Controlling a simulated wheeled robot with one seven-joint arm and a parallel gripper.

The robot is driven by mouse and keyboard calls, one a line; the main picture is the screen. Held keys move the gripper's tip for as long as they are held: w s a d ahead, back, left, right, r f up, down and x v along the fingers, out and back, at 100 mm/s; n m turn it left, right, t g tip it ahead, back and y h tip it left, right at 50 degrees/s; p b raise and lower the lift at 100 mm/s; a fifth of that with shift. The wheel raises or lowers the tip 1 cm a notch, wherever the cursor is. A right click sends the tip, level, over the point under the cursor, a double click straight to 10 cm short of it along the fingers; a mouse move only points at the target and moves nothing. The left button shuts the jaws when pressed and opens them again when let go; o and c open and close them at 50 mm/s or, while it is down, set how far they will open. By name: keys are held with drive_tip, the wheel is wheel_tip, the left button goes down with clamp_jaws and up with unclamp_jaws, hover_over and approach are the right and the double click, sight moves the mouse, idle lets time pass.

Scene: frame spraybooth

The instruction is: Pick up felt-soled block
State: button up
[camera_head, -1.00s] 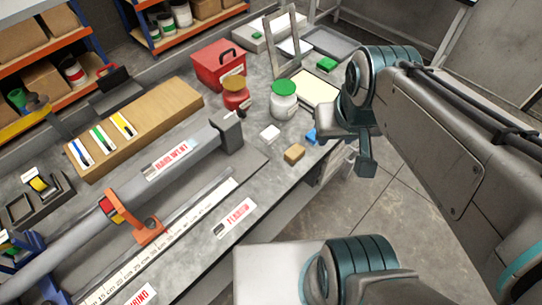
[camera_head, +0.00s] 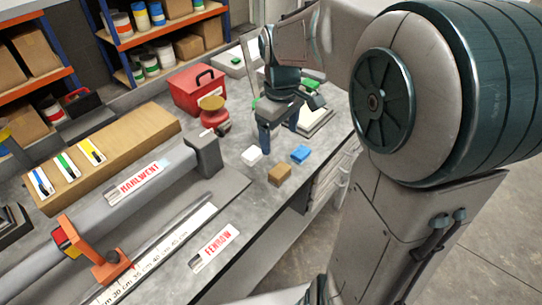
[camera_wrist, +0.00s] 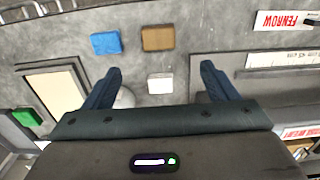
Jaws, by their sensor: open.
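Three small blocks lie apart on the grey bench: a white block (camera_head: 252,155), a brown block (camera_head: 279,173) and a blue block (camera_head: 300,153). I cannot tell which has a felt sole; their undersides are hidden. My gripper (camera_head: 279,137) is open and empty above the bench, just behind the blocks. In the wrist view, the white block (camera_wrist: 160,83) lies between the lines of my open fingers (camera_wrist: 160,67). The brown block (camera_wrist: 158,38) is beyond it, with the blue block (camera_wrist: 105,43) to its left.
A red tin (camera_head: 213,113) and a red toolbox (camera_head: 198,90) stand left of my gripper. A pale framed panel (camera_head: 314,121) lies to its right. A long grey tube (camera_head: 125,199) and a ruler (camera_head: 160,252) occupy the front left. The bench edge is close to the brown block.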

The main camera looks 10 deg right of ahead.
sight(280, 170)
wheel_tip(280, 170, down, 14)
drive_tip(key=shift+d+r, duration=0.15)
idle(0.4)
drive_tip(key=c, duration=1.1)
